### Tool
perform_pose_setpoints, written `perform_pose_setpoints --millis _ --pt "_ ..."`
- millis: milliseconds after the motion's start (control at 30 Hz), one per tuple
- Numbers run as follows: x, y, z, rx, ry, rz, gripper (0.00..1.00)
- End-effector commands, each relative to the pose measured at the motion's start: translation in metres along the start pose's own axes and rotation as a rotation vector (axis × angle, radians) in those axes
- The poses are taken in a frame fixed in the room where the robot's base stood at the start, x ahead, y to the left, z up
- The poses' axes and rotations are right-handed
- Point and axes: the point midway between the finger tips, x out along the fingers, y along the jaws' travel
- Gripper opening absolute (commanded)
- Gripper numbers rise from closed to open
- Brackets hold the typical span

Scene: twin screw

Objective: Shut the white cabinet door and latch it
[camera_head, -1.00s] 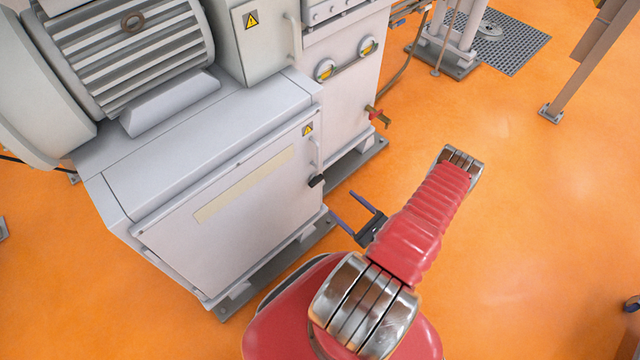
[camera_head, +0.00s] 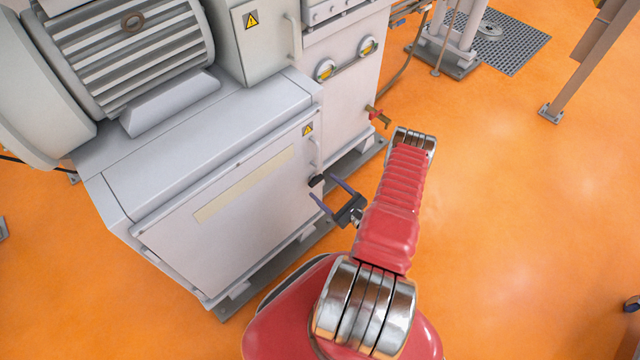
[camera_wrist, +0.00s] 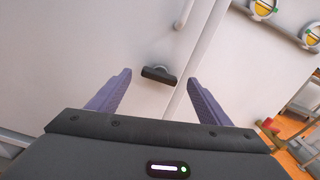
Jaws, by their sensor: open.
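The white cabinet door (camera_head: 245,215) is on the front of the low white cabinet, and it looks flush with its frame. A black latch handle (camera_head: 316,180) sits at the door's right edge. In the wrist view the latch handle (camera_wrist: 159,74) lies roughly crosswise on the white panel, just left of a vertical seam. My gripper (camera_head: 326,187) is open and empty, its two purple-blue fingers pointing at the cabinet near the latch. In the wrist view my gripper (camera_wrist: 158,85) has a finger on either side of the latch, with the latch ahead of the tips. Contact cannot be told.
A light vertical bar handle (camera_head: 315,151) is above the latch. A red-handled valve (camera_head: 377,116) sticks out from the machine to the right. A large grey motor (camera_head: 140,45) sits on the cabinet. The orange floor (camera_head: 510,220) to the right is clear.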

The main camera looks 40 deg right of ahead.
Motion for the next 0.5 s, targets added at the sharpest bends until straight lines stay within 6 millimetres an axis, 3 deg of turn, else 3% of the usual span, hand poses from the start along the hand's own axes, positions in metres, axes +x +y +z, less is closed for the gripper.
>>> perform_pose_setpoints --millis 200,500 --pt "0.024 0.001 0.0 -0.001 -0.001 0.003 0.72" --pt "0.035 0.0 0.0 -0.001 0.0 0.0 0.72"
